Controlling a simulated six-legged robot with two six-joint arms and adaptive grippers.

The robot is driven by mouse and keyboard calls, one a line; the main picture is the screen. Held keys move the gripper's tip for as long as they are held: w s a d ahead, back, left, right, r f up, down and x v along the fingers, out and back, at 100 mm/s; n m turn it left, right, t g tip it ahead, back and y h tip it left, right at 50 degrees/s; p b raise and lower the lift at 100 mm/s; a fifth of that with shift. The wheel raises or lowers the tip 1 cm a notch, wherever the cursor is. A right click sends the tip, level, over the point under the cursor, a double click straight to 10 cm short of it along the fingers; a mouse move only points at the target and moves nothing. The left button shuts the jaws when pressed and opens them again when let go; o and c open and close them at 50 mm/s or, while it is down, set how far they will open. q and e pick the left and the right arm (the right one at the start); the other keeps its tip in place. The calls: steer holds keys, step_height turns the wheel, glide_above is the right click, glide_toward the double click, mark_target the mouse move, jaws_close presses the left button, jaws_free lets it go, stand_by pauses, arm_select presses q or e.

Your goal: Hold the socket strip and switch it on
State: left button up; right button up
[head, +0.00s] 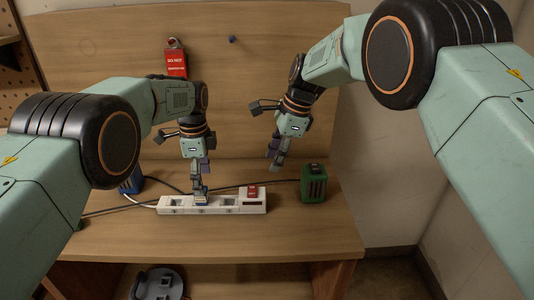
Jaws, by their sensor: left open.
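The white socket strip (228,205) lies lengthwise across the bench, with several outlets along its top. Its red switch (252,192) is at the right end; I cannot tell which way it is set. My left gripper (199,190) points down over the strip, left of its middle, open with its fingertips close to the top. A small pale and dark piece shows just under the fingertips; whether they touch it is unclear. My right gripper (275,163) hangs above and behind the strip's right end, apart from it. Its fingers look close together, but their opening is unclear.
A green box (314,184) stands right of the strip, and a blue object (131,184) sits left behind it. A dark cable (110,210) runs across the bench. The bench front is clear.

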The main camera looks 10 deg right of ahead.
mark_target(206, 199)
arm_select(q)
steer(key=shift+d+f, duration=0.1)
steer(key=shift+f, duration=0.35)
step_height(206, 199, down, 6)
steer(key=shift+f, duration=0.4)
arm_select(e)
steer(key=shift+w+a+r, duration=0.1)
steer(key=shift+a+r, duration=0.05)
steer(key=shift+a, duration=0.35)
steer(key=shift+w+a+r, duration=0.1)
steer(key=shift+a, duration=0.4)
